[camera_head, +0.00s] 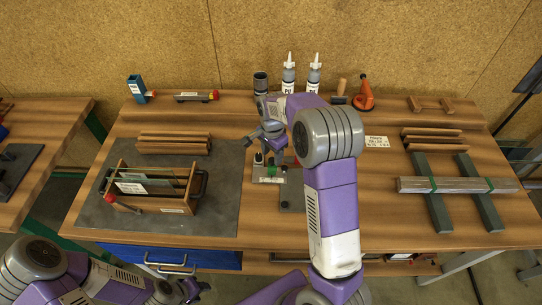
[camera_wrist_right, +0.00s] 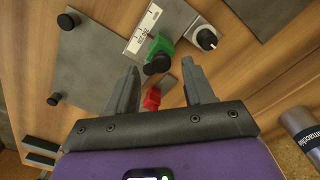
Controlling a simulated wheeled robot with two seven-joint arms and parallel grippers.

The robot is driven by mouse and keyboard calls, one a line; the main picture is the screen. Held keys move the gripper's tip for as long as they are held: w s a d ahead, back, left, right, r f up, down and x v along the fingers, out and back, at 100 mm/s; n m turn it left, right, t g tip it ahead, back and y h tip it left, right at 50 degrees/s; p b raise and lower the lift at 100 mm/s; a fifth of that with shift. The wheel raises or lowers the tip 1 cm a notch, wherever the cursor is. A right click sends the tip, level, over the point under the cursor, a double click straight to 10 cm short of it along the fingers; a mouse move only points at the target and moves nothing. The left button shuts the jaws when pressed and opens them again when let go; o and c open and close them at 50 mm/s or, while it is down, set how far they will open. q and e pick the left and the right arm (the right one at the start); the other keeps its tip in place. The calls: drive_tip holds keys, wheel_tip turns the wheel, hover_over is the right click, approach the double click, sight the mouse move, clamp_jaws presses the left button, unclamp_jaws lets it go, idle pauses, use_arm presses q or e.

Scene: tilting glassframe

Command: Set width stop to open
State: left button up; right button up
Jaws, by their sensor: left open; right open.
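In the right wrist view, a green block with a black knob (camera_wrist_right: 158,56) sits on a white marked scale strip (camera_wrist_right: 150,28); it looks like the width stop. The strip's lettering is too small to read. A red knob (camera_wrist_right: 152,98) lies nearer, between my fingers. My right gripper (camera_wrist_right: 160,84) is open and empty, its fingers either side of the red knob, with the green block just beyond the tips. In the head view my right gripper (camera_head: 271,146) hangs over the small fixture, where the green block (camera_head: 271,171) shows. My left gripper (camera_head: 192,290) is low at the front, away from the bench top.
A grey plate (camera_wrist_right: 92,60) and a black round knob (camera_wrist_right: 206,39) flank the stop. Two bottles (camera_head: 289,78) and an orange-red tool (camera_head: 363,95) stand behind.

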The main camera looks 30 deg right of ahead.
drive_tip(key=shift+f, duration=1.05)
drive_tip(key=shift+c, duration=0.4)
clamp_jaws()
